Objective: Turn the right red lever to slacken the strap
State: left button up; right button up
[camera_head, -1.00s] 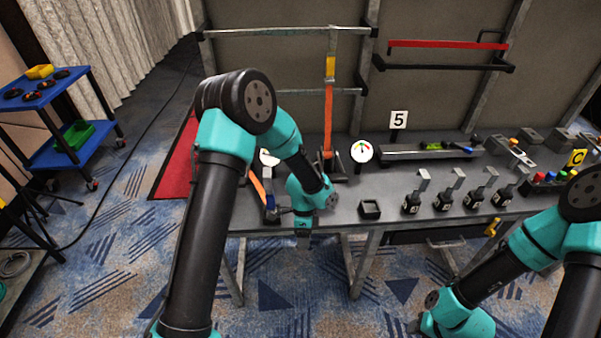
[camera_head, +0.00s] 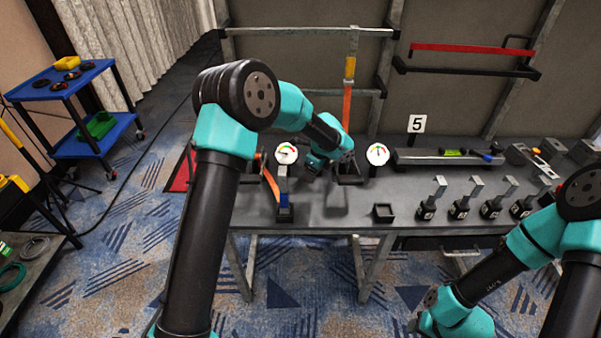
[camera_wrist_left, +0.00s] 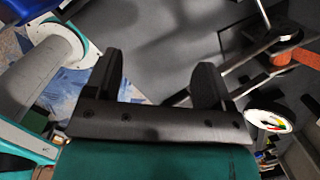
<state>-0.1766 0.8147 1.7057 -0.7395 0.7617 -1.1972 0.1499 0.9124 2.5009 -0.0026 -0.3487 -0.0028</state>
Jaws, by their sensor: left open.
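My left gripper (camera_head: 314,168) is over the table beside the right strap's stand, partly hidden by its own wrist. In the left wrist view its jaws (camera_wrist_left: 158,72) are open and empty, above bare grey tabletop. The right orange strap (camera_head: 347,105) hangs upright from a bar down to a dark bracket (camera_head: 350,172). An orange-red piece (camera_wrist_left: 305,57) and a metal bar lie at the right of the wrist view, apart from the jaws. I cannot clearly make out the right red lever.
A round gauge (camera_head: 377,154) stands right of the bracket; another gauge (camera_head: 287,153) and a slack orange strap (camera_head: 270,178) are at the left. A small black tray (camera_head: 384,213) and several black blocks sit along the front edge.

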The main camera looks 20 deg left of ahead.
pick_arm(q)
jog(key=w+r+m+t+y, duration=0.1)
jog(key=w+r+m+y, duration=0.1)
jog(key=r, duration=0.5)
jog(key=shift+w+d+r+m+t, duration=0.25)
jog(key=shift+w+d+m+t, duration=0.05)
jog(key=shift+w, duration=0.35)
jog(key=shift+f, duration=0.15)
jog(key=x, duration=1.7)
jog(key=shift+a, duration=0.3)
